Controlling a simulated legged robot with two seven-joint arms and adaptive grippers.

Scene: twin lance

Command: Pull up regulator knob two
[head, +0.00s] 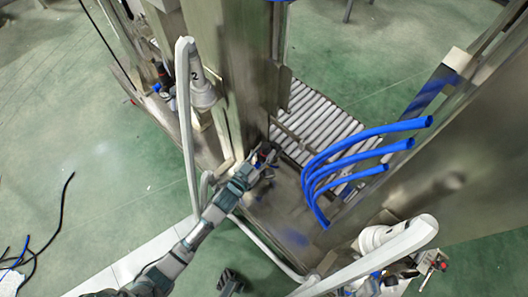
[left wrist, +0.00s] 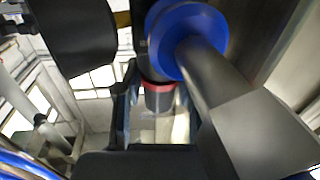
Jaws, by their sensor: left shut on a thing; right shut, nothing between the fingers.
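My left gripper (head: 264,158) reaches in from the lower left to the foot of the metal column. In the left wrist view its fingers (left wrist: 160,105) are shut around a black knob with a red ring (left wrist: 160,86). The knob's lower part shows between the fingers; its upper part is hidden behind a blue disc on a grey rod. In the head view the knob is too small and covered to make out clearly. My right gripper (head: 428,262) is at the lower right, shut and empty, partly lost among white and dark machine parts.
A white lance housing marked 2 (head: 200,90) stands left of the column. Another white housing (head: 385,235) is at the lower right. Blue hoses (head: 345,150) arch right of my left gripper, before a roller conveyor (head: 315,115). Black cables (head: 62,205) lie on the open green floor.

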